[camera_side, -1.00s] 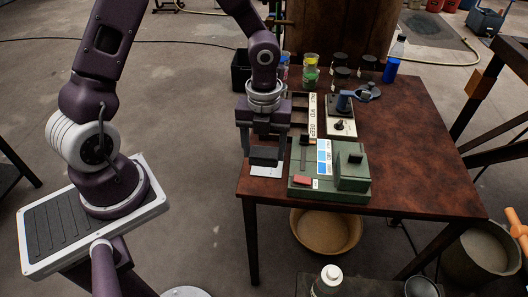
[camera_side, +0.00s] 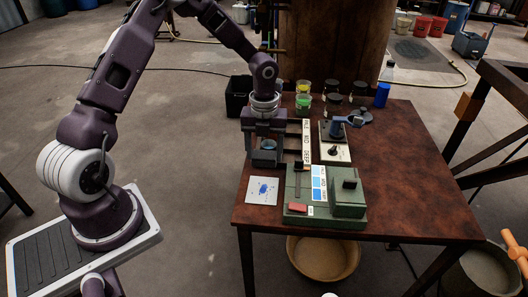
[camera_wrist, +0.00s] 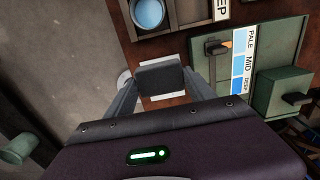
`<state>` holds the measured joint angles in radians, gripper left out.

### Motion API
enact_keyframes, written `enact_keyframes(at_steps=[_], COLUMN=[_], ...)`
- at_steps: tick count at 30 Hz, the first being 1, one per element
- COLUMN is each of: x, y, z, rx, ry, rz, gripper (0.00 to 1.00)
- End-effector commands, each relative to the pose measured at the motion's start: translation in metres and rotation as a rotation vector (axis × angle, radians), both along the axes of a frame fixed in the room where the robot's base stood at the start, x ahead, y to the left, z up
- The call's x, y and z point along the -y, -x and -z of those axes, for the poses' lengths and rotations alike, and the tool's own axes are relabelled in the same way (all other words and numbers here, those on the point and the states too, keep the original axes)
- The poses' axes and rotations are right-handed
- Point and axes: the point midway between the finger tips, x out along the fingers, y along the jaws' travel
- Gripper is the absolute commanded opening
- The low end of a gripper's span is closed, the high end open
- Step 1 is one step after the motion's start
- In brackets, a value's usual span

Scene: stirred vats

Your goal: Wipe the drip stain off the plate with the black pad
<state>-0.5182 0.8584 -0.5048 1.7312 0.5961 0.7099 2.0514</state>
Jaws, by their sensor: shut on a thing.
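The white plate (camera_side: 254,198) lies on the table's near left corner in the side view, with a blue drip stain (camera_side: 263,188) on its middle. My gripper (camera_side: 264,161) is shut on the black pad and stands behind and above the plate, apart from it. In the wrist view the dark pad (camera_wrist: 160,77) sits between my two fingers. It covers most of the plate there; only white edges (camera_wrist: 166,96) show, and the stain is hidden.
A green box (camera_side: 325,206) with a pale-to-deep blue scale stands right of the plate. A round cup of blue liquid (camera_wrist: 148,14) shows at the top of the wrist view. The table's right side is clear.

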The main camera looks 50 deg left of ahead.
Motion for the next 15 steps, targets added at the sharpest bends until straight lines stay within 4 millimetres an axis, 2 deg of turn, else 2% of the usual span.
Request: enact_keyframes(at_steps=[15], x=[0.001], y=[0.001], z=[0.047], rx=[-0.001], ry=[0.0], rz=[0.001], gripper=[0.3])
